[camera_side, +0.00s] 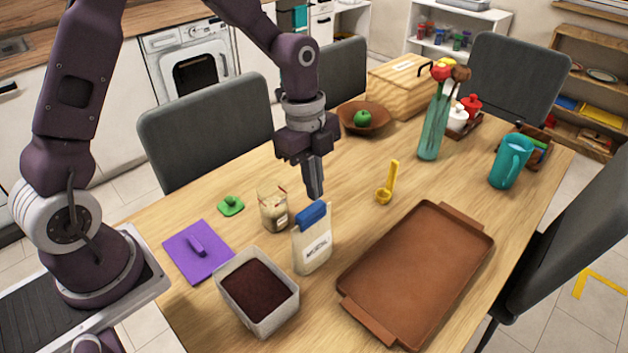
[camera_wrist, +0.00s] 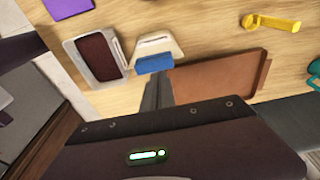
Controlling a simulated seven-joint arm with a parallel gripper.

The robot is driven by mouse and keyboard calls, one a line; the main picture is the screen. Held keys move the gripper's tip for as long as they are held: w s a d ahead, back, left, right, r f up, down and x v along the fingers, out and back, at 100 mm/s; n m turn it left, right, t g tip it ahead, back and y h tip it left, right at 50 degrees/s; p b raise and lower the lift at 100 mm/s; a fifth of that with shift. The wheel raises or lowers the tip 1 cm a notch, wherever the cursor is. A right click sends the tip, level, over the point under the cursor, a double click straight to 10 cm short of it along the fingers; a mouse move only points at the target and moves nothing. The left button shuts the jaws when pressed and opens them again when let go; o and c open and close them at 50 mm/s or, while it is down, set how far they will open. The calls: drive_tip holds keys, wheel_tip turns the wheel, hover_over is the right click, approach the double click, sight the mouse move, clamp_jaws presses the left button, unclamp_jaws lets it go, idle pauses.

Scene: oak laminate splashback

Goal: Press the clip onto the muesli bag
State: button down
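In the wrist view the bag (camera_wrist: 158,44) and the blue clip (camera_wrist: 154,64) show just beyond my fingers. My gripper (camera_side: 316,194) points down with its fingers together and nothing between them. Its tips are close above or behind the clip; whether they touch it I cannot tell.
A container of dark contents (camera_side: 292,310) and a glass jar (camera_side: 273,211) stand left of the bag. A brown tray (camera_side: 420,275) lies to its right.

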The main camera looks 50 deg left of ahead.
drive_tip(key=shift+f, duration=1.45)
drive_tip(key=shift+r, duration=0.1)
wheel_tip(320, 180, up, 7)
idle(0.5)
